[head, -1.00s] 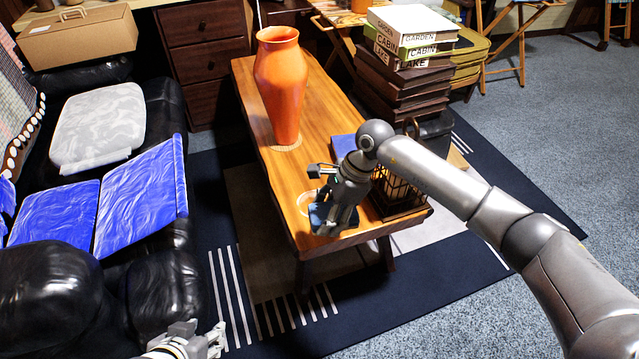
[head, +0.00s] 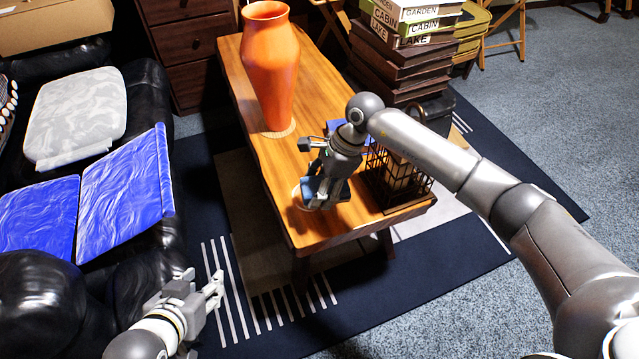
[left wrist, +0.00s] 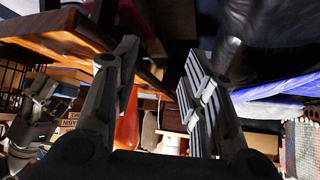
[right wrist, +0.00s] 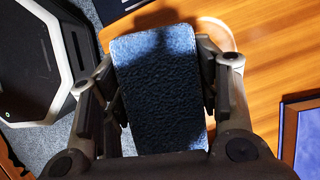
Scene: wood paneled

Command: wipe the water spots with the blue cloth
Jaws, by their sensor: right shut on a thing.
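The blue cloth (right wrist: 160,90) is a dark blue, rectangular pad held between the fingers of my right gripper (head: 322,192). In the head view it is low over the near end of the wooden table (head: 268,180); I cannot tell whether it touches the wood. A pale round water spot (right wrist: 217,33) shows partly beyond the cloth in the right wrist view. In the head view its pale edge (head: 297,197) shows left of the cloth, and the rest is hidden. My left gripper (head: 215,287) is open and empty, low beside the sofa and away from the table.
An orange vase (head: 270,70) stands on the table's far part. A black lantern (head: 400,185) stands right of my right gripper. A blue book-like item (right wrist: 307,138) lies on the table. The black sofa (head: 150,110) is at left; stacked books (head: 395,60) stand behind.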

